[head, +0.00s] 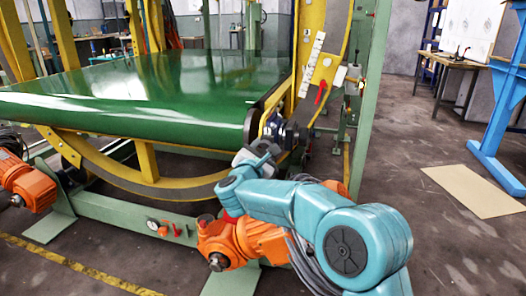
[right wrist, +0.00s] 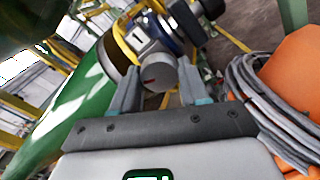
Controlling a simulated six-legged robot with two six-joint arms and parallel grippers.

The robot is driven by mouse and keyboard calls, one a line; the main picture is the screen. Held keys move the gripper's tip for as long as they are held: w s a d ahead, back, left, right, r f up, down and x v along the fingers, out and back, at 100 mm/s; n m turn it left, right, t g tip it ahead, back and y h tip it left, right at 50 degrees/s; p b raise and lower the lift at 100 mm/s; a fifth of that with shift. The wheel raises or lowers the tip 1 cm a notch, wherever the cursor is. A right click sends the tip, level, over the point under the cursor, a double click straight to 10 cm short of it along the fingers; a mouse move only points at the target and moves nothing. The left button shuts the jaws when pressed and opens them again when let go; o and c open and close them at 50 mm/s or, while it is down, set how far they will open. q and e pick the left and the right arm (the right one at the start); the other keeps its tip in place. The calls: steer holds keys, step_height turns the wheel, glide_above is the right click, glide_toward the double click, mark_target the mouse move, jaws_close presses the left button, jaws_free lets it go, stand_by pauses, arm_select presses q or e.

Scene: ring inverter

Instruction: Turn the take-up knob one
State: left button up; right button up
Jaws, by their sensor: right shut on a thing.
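The take-up knob (right wrist: 158,72) is a grey round knob with a red mark on its face, seen in the right wrist view. It sits on the end of a blue and grey unit (right wrist: 158,38) with a white label. My right gripper (head: 262,155) reaches this unit at the right end of the green belt roller in the head view. Its two grey fingers stand on either side of the knob and are shut on it. In the head view the gripper hides most of the knob. My left gripper is not in view.
The wide green belt (head: 150,90) runs across the yellow ring frame (head: 150,188). A green post (head: 370,100) stands just right of the roller end. A gauge and red button sit on the low green beam (head: 125,215). A tan mat (head: 475,190) lies on open floor at right.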

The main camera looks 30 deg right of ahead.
steer(key=shift+a+f, duration=0.1)
steer(key=shift+f, duration=0.1)
steer(key=o, duration=1.1)
steer(key=shift+r, duration=0.1)
steer(key=shift+c, duration=0.2)
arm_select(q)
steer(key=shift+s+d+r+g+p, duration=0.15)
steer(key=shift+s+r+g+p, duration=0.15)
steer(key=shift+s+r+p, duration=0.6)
arm_select(e)
steer(key=v, duration=1.6)
steer(key=shift+s, duration=0.2)
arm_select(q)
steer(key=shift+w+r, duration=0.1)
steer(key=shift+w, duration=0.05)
